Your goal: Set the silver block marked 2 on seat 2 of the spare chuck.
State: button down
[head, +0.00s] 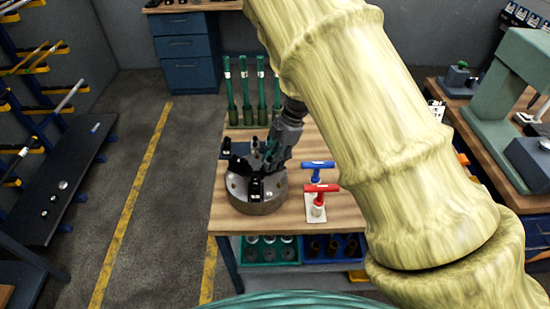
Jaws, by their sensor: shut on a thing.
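The spare chuck (239,192) is a round grey metal body near the left front edge of the wooden table. Dark jaw blocks (255,188) stand on its top, one with a pale mark on its front. My gripper (269,160) reaches down from the upper right, with its dark fingers low over the chuck's top. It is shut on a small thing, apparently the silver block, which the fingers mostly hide. I cannot read its number, tell which seat is under it, or see whether it touches the chuck. The seat numbers are not readable.
A blue T-handled key (317,166) and a red one (320,188) stand right of the chuck. Several green-topped upright tools (245,95) stand behind it. A dark tray (236,149) lies at the back left. My arm hides the table's right part.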

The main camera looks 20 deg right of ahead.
jog(key=shift+s+f, duration=0.25)
jog(key=shift+f, duration=0.15)
jog(key=c, duration=1.1)
grip_release()
jog(key=shift+a, duration=0.1)
jog(key=shift+w, duration=0.2)
jog(key=shift+r, duration=0.15)
jog(key=shift+w+d+r, duration=0.1)
jog(key=shift+d+r, duration=0.1)
jog(key=v, duration=1.1)
jog(key=shift+d+r, duration=0.2)
